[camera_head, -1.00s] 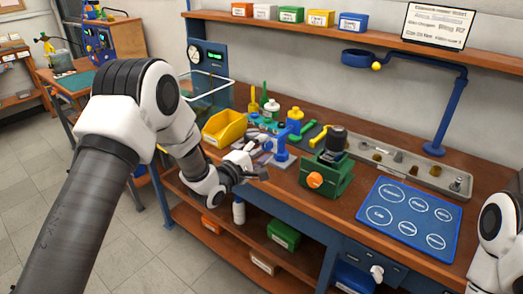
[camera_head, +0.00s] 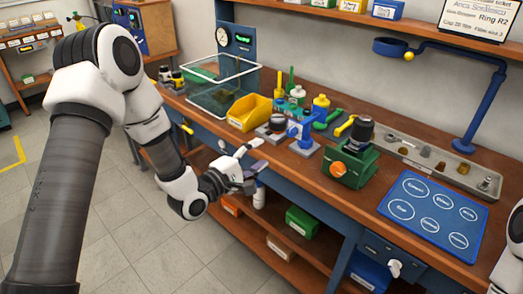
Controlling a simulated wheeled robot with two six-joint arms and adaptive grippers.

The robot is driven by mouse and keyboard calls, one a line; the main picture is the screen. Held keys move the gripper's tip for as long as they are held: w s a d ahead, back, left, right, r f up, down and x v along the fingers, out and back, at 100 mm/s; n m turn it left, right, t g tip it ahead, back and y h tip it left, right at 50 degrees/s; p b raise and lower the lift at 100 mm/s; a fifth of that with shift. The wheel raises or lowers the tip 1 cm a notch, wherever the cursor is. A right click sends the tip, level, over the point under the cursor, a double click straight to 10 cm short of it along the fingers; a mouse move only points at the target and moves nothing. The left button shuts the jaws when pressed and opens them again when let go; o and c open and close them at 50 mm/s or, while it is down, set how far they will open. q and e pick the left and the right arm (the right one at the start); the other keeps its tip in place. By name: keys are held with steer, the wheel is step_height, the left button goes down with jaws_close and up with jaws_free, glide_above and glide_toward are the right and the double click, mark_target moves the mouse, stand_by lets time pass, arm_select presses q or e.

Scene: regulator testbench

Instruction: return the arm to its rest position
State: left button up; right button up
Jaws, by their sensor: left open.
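My left arm (camera_head: 140,100) comes in from the left and bends down in front of the workbench. My left gripper (camera_head: 258,160) is open and empty, in front of the bench's front edge. It is beside a blue fixture (camera_head: 303,135) on the bench and does not appear to touch it. Part of my right arm (camera_head: 512,245) shows at the right edge; its gripper is out of view.
The wooden bench holds a yellow bin (camera_head: 249,111), a clear tank (camera_head: 226,85), a green vise (camera_head: 350,168) with a dark part, a blue mat (camera_head: 433,213) and a metal tray (camera_head: 440,164). The floor at left is clear.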

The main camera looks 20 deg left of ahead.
arm_select(q)
steer(key=shift+f, duration=0.1)
steer(key=s+d+f+m+g+y, duration=0.15)
steer(key=s+f+g, duration=0.25)
steer(key=s+f, duration=0.55)
steer(key=s+d+f+m+g+y, duration=0.1)
steer(key=s+d+f+g, duration=0.25)
steer(key=f, duration=1.05)
steer(key=s+a+f+m+g+y, duration=0.2)
steer(key=s+f+m+g, duration=0.2)
steer(key=s+m, duration=0.3)
steer(key=s+a+f+m+g+y, duration=0.1)
steer(key=s+a+f+m+g, duration=0.2)
steer(key=s+m, duration=0.4)
steer(key=s+f+g, duration=0.1)
steer(key=s+g, duration=0.1)
steer(key=s, duration=0.4)
steer(key=shift+s+y, duration=0.35)
